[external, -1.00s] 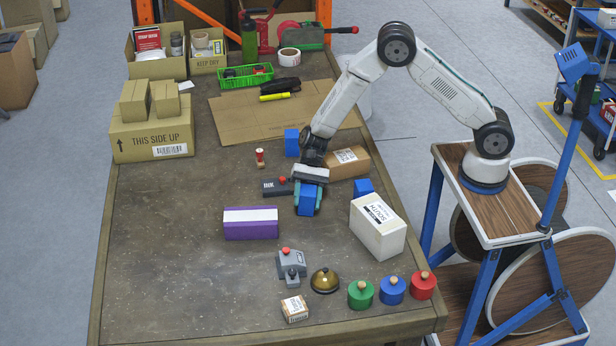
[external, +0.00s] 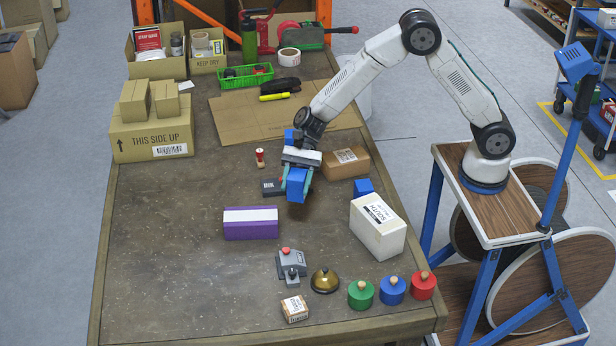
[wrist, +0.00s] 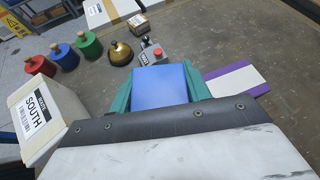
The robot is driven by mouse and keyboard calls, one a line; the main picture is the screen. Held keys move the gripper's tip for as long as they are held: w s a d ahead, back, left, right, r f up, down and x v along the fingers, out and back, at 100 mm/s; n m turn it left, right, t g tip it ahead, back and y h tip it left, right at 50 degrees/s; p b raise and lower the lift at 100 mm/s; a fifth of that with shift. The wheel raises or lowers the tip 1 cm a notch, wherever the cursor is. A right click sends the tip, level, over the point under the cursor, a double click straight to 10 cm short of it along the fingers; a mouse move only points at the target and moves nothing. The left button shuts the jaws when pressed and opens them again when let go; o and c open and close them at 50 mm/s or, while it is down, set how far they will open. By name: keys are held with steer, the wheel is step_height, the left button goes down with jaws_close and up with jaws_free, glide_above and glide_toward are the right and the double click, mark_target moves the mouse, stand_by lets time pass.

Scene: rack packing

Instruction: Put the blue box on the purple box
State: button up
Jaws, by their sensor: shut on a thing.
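My gripper (external: 296,182) is shut on a blue box (external: 296,189) and holds it above the table. In the wrist view the same blue box (wrist: 160,86) sits between the two teal fingers. The purple box (external: 250,229) with a white band on top lies on the table to the left of and nearer than my gripper. It also shows in the wrist view (wrist: 248,88), right of the held box and partly hidden by a finger.
A white box marked SOUTH (external: 378,228) stands to the right, with a brown carton (external: 346,162) behind it. A dark ink pad (external: 272,188) lies beside my gripper. A grey switch box (external: 291,263) and a bell (external: 324,281) stand in front. The table left of the purple box is clear.

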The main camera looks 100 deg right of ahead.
steer(key=w, duration=0.4)
steer(key=w+f, duration=0.1)
steer(key=w, duration=0.9)
steer(key=shift+w+a+f, duration=0.15)
steer(key=shift+a+f, duration=0.1)
steer(key=shift+f, duration=1.7)
steer(key=shift+f, duration=0.15)
steer(key=o, duration=1.3)
steer(key=shift+c, duration=0.2)
